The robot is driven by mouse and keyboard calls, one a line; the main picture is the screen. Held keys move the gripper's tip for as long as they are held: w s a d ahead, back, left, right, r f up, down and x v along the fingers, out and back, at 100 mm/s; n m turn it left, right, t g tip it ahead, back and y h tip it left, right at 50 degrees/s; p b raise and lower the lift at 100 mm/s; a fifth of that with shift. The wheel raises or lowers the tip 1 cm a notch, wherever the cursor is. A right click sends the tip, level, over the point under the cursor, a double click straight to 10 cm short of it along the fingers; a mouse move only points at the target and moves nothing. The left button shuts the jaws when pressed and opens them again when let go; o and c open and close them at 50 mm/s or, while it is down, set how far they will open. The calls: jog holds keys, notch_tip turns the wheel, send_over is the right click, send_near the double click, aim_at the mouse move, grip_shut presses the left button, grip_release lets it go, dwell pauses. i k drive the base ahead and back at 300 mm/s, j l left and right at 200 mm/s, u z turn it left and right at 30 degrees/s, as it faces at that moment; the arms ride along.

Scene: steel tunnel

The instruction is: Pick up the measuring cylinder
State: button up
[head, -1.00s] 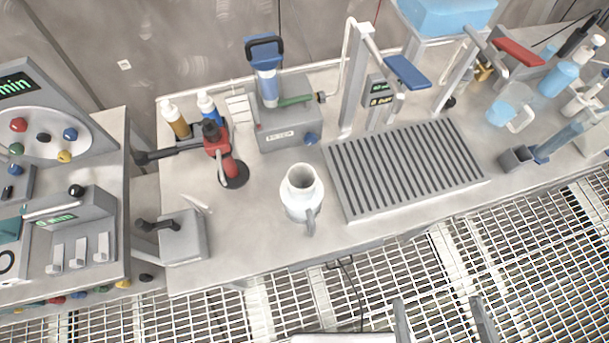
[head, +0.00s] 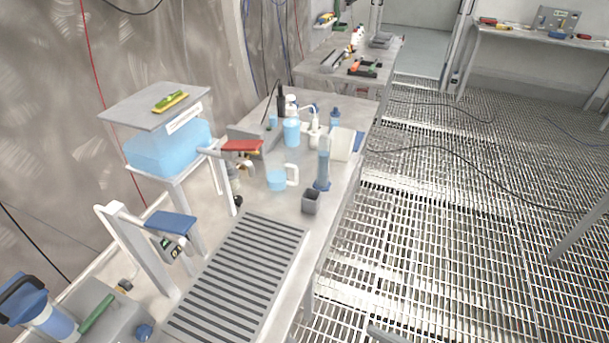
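The measuring cylinder (head: 322,170) looks like a tall, narrow, clear tube with blue contents and a blue base. It stands upright on the bench near its right edge, behind a small grey square holder (head: 311,203). Of my gripper, only what seems to be a grey tip (head: 386,335) shows at the bottom edge, over the floor and well short of the cylinder. The rest is out of frame, so its opening cannot be seen.
A blue-filled jug (head: 277,181) stands left of the cylinder, and a white box-like object (head: 342,145) stands behind it. A slatted drain tray (head: 240,275) lies nearer. The water tank (head: 168,148) stands left. Grated floor (head: 440,230) on the right is open, crossed by cables.

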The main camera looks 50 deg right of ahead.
aim_at(322, 183)
jog(key=i+l+z, duration=0.35)
jog(key=l, duration=0.2)
jog(key=i+l+z, duration=0.3)
jog(key=i+l, duration=0.1)
jog(key=l, duration=0.05)
